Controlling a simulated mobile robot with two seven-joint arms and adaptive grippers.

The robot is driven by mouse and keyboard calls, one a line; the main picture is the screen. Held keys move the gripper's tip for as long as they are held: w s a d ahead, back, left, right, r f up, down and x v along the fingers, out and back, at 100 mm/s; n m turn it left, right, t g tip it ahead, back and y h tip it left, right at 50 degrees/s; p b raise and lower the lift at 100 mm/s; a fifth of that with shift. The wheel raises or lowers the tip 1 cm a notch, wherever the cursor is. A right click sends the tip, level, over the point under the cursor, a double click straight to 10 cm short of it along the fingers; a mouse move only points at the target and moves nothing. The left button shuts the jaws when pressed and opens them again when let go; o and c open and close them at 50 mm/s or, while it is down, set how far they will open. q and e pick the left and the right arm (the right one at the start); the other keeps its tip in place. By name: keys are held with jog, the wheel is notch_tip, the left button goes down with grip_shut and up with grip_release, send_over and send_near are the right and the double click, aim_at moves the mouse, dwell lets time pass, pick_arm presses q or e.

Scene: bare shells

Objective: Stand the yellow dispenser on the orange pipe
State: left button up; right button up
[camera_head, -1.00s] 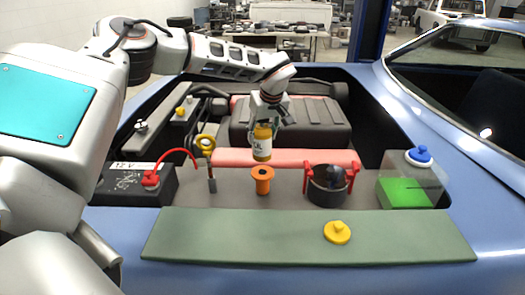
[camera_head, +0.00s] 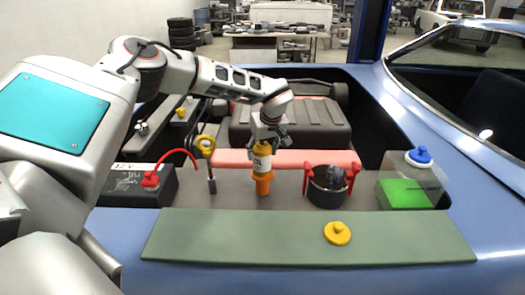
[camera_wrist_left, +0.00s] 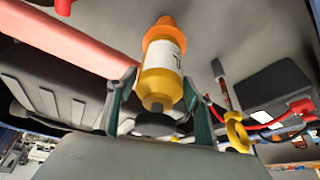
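The yellow dispenser (camera_head: 262,160), with a white label, is upright on top of the orange pipe (camera_head: 263,186); the two meet with no visible gap. In the left wrist view the dispenser (camera_wrist_left: 163,75) shows between the two fingers, with the orange pipe (camera_wrist_left: 159,32) beyond it. My left gripper (camera_head: 270,137) is at the dispenser's upper end. Its fingers (camera_wrist_left: 160,92) are spread, with a narrow gap at the left finger; the right finger is very close to the dispenser. My right gripper is in neither view.
A black pot (camera_head: 327,190) with red handles and a tank of green liquid (camera_head: 405,193) stand to the right. A battery (camera_head: 125,186) with a red cable and a yellow-ringed stick (camera_head: 206,145) stand left. A yellow cap (camera_head: 337,233) lies on the green strip (camera_head: 230,237) in front.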

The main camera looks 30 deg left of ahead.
pick_arm(q)
jog(key=shift+o, duration=0.2)
jog(key=shift+r, duration=0.15)
jog(key=v, duration=1.2)
